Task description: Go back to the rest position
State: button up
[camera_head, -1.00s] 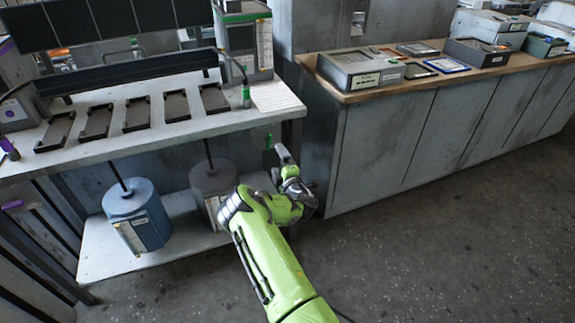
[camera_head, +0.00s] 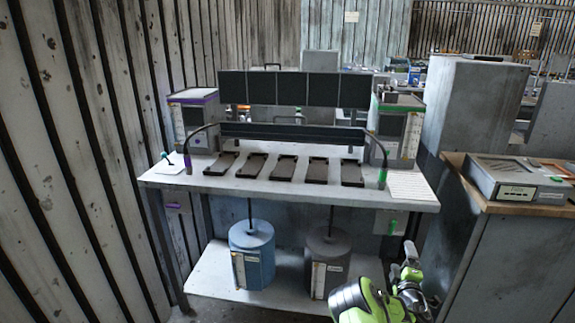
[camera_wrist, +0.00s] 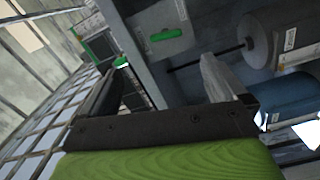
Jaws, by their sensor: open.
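My gripper (camera_head: 408,262) is at the lower right of the head view, in front of the right end of the workbench (camera_head: 310,192). In the wrist view my gripper (camera_wrist: 165,85) shows two fingers spread apart, with nothing seen between them. A blue canister (camera_head: 252,262) and a dark grey canister (camera_head: 326,265) stand on the bench's lower shelf, to the left of my gripper. Both also show at the right of the wrist view. My gripper appears apart from all of these, though depth is hard to judge.
Several dark trays (camera_head: 284,168) lie in a row on the bench, below a row of black panels (camera_head: 290,88). A wooden-topped cabinet (camera_head: 500,250) with a grey box (camera_head: 515,180) stands at the right. A slatted wall (camera_head: 60,160) closes the left side.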

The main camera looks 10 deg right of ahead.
jog(key=s+d+r+m+g+h, duration=0.1)
jog(key=s+r+m+g+h, duration=0.3)
jog(key=r+m, duration=0.6)
jog(key=s+a+r+m+g+y, duration=0.3)
jog(key=s+a+r+m+g, duration=0.1)
jog(key=s+a+r, duration=0.3)
jog(key=s+a+r+y, duration=0.2)
jog(key=s+a, duration=0.3)
jog(key=a, duration=0.2)
jog(key=s+a+r+y, duration=0.2)
jog(key=s+a+y, duration=0.1)
jog(key=s+a, duration=0.3)
jog(key=s+a+n+g+y, duration=0.1)
jog(key=s+a+g, duration=0.1)
jog(key=s+a, duration=0.55)
jog(key=s+a+n+g+y, duration=0.15)
jog(key=s+a, duration=0.25)
jog(key=s, duration=0.6)
notch_tip(320, 180, up, 13)
jog(key=p, duration=1.4)
jog(key=shift+s+d, duration=0.15)
